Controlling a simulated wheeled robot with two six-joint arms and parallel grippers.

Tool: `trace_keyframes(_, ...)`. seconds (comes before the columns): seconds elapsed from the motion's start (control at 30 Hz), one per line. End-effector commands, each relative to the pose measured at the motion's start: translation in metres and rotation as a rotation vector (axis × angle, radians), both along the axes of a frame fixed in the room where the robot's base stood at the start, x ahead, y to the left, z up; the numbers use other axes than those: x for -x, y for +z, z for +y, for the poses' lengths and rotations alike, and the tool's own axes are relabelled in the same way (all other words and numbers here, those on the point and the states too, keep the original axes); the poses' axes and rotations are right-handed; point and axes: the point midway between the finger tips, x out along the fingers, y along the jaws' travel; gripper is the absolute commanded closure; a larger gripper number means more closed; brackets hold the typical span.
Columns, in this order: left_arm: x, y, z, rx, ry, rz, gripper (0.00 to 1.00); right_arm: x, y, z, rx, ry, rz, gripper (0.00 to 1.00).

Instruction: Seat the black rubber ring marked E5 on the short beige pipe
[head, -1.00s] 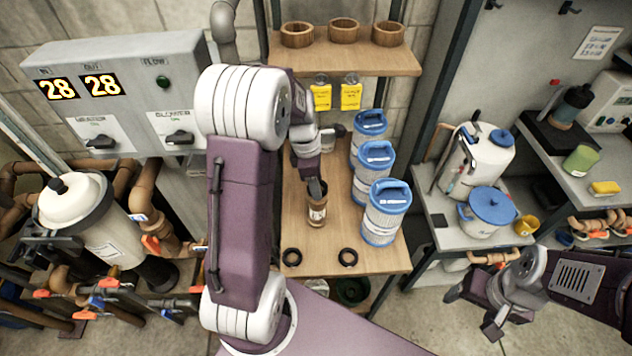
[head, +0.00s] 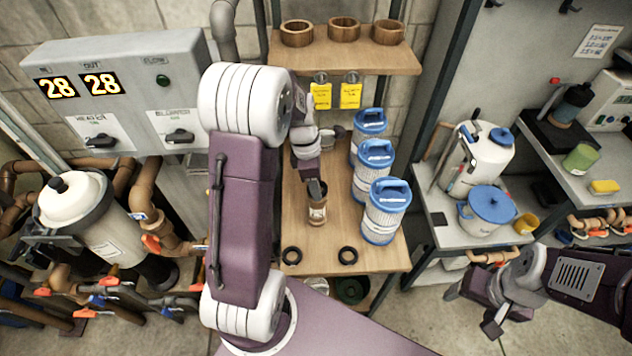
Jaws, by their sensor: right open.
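Two black rubber rings lie flat and apart at the front of the wooden bench: a left one (head: 292,256) and a right one (head: 348,256). Their markings are too small to read, so I cannot tell which is E5. A short beige-brown pipe (head: 317,212) stands upright on the bench behind them. My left gripper (head: 317,188) points down at the pipe's top; its fingers are dark and small there, and I cannot tell whether they touch or grip it. My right gripper (head: 474,308) is open and empty, off to the right, away from the bench.
Several blue-lidded filter cartridges (head: 383,212) line the bench's right side. A shelf (head: 345,62) with wooden rings is above the back. A control box (head: 130,85) and pipework are left. A grey stand (head: 440,232) with a blue-lidded pot (head: 490,205) is right.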

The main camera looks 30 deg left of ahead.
Motion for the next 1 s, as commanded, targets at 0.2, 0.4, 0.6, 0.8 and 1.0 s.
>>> trace_keyframes(0.2,0.0003,0.0003,-0.0001,0.0,0.0,0.001,0.88,0.0,0.0039,0.0,0.0,0.0,0.0,0.29)
trace_keyframes(0.4,0.0001,0.0002,-0.0001,0.0,0.0,0.001,0.88,0.0,0.0036,0.0,0.0,0.0,0.0,0.29)
trace_keyframes(0.6,0.0002,0.001,-0.0001,0.0,0.0,0.001,0.88,0.0,0.0058,0.0,0.0,0.0,0.0,0.29)
trace_keyframes(0.8,-0.0001,0.0012,-0.0001,0.0,0.0,0.0,0.88,0.0,0.0106,0.0,0.0,0.0,0.0,0.29)
trace_keyframes(1.0,-0.0001,0.0002,-0.0001,0.0,0.0,0.0,0.88,0.0,0.0098,0.0,0.0,0.0,0.0,0.29)
